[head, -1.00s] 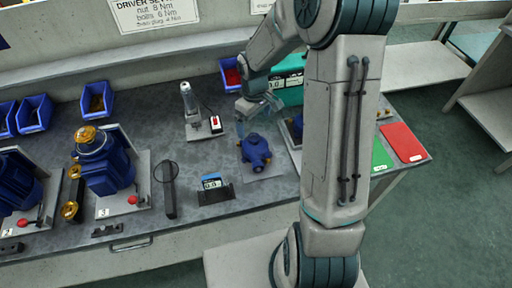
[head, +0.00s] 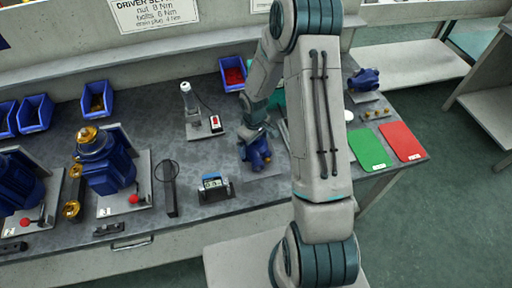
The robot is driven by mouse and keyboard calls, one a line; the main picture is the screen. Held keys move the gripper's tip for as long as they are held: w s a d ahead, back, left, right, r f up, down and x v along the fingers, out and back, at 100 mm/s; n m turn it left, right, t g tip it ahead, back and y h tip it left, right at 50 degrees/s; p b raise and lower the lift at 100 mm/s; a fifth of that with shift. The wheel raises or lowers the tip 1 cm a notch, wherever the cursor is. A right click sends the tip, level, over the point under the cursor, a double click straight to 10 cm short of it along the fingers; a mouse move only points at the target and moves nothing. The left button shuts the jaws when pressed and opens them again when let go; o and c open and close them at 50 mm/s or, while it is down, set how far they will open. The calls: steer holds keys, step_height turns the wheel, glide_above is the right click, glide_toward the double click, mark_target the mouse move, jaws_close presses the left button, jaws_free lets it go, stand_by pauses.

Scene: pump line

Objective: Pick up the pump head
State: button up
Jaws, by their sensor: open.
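The blue pump head (head: 257,157) sits on a grey plate (head: 266,172) near the middle of the bench. My gripper (head: 256,142) is open, pointing down right over it. Its fingers overlap the upper part of the pump head in the head view. I cannot tell whether they touch it. The gripper hides the top of the pump head.
Blue pumps on plates (head: 108,170) stand at the left. A digital meter (head: 213,186) and a dark stand (head: 170,188) are close by. A white tool (head: 188,103) stands behind. Green (head: 369,149) and red (head: 401,141) mats and another blue part (head: 364,79) lie right.

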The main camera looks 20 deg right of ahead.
steer(key=shift+f, duration=0.25)
steer(key=c, duration=1)
steer(key=shift+c, duration=0.2)
steer(key=shift+r, duration=0.15)
